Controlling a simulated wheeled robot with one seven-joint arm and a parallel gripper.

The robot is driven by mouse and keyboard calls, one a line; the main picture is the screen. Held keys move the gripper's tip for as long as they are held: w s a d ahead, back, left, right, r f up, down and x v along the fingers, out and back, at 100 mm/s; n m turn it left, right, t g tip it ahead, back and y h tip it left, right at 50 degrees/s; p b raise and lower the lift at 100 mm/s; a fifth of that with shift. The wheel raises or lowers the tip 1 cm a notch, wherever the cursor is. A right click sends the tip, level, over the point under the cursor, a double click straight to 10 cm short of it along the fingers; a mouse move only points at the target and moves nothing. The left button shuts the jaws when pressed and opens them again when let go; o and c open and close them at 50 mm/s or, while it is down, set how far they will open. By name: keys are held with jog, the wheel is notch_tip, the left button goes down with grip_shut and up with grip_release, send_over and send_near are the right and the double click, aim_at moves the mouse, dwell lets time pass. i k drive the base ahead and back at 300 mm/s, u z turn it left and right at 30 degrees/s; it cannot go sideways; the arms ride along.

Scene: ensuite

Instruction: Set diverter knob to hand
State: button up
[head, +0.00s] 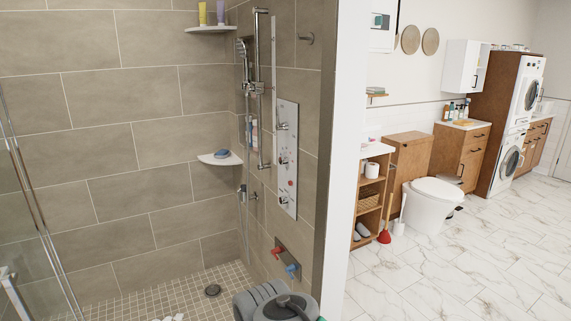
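A pale shower panel (287,150) is fixed to the tiled wall right of the shower's inner corner. It carries an upper knob (283,126), a middle knob (283,162) and a lower knob (284,199). I cannot tell which is the diverter knob or read any marks or setting. A chrome hand shower (242,50) hangs on a vertical rail (260,100) left of the panel. A grey rounded part of my arm (272,303) shows at the bottom edge, below and apart from the panel. My gripper's fingers are not in view.
A red handle (277,251) and a blue handle (292,269) stick out low on the wall. Corner shelves (220,159) hold bottles and a blue item. A glass screen (35,200) stands at left. A wall end (340,160) separates the shower from the toilet (432,200). Marble floor (480,260) is clear.

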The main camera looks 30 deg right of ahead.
aim_at(283, 199)
jog(key=k, duration=0.65)
jog(key=z, duration=0.5)
jog(key=i, duration=1.85)
jog(key=u, duration=1.05)
jog(key=i, duration=0.75)
jog(key=u, duration=0.8)
